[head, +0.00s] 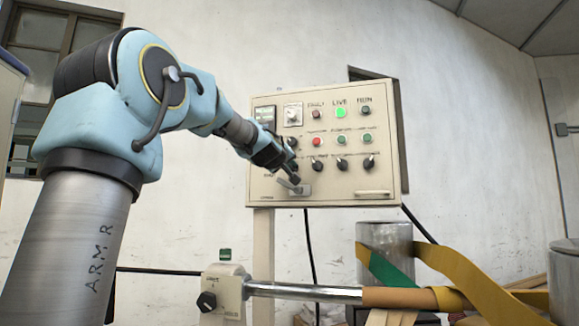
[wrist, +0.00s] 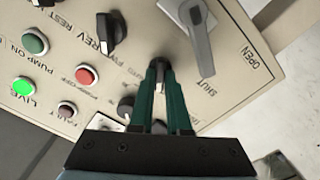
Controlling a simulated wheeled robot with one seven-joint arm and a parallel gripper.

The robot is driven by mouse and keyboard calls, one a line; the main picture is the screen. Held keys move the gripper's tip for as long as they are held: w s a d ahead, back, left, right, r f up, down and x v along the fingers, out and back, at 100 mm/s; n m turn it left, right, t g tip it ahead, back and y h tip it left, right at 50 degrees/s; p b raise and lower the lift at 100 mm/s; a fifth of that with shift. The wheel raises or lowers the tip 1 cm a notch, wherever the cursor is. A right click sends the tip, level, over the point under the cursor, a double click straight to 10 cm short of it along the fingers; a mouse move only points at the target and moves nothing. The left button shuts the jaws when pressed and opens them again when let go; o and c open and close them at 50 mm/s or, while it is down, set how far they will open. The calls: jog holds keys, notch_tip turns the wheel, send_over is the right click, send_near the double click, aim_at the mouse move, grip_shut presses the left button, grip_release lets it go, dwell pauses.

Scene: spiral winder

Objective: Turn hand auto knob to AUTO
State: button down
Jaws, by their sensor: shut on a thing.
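The beige control panel (head: 380,178) faces me in the head view. My gripper (head: 289,170) is at its lower left, just above a grey lever handle. In the wrist view my gripper's green fingers (wrist: 161,72) are closed together on a small dark knob (wrist: 160,63) between the FWD/REV knob and the lever. The fingers cover most of this knob, and its label and pointer direction cannot be read. In the head view the gripper hides it.
The lever (wrist: 198,38), marked OPEN and SHUT, is close beside the fingertips. A black FWD/REV knob (wrist: 110,32), red button (wrist: 87,75) and green button (wrist: 35,43) are nearby. The LIVE lamp (head: 340,113) glows green. A roller with yellow strip (head: 455,270) stands below right.

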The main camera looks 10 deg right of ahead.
dwell(0.5)
jog(key=m+b, duration=0.2)
jog(key=m, duration=0.1)
jog(key=shift+f+m, duration=0.15)
jog(key=shift+m, duration=0.25)
jog(key=m+b, duration=0.3)
jog(key=shift+m, duration=0.4)
jog(key=m+b, duration=0.2)
jog(key=m, duration=0.1)
jog(key=shift+m+b, duration=0.5)
jog(key=shift+m, duration=1.1)
jog(key=c, duration=0.9)
grip_release()
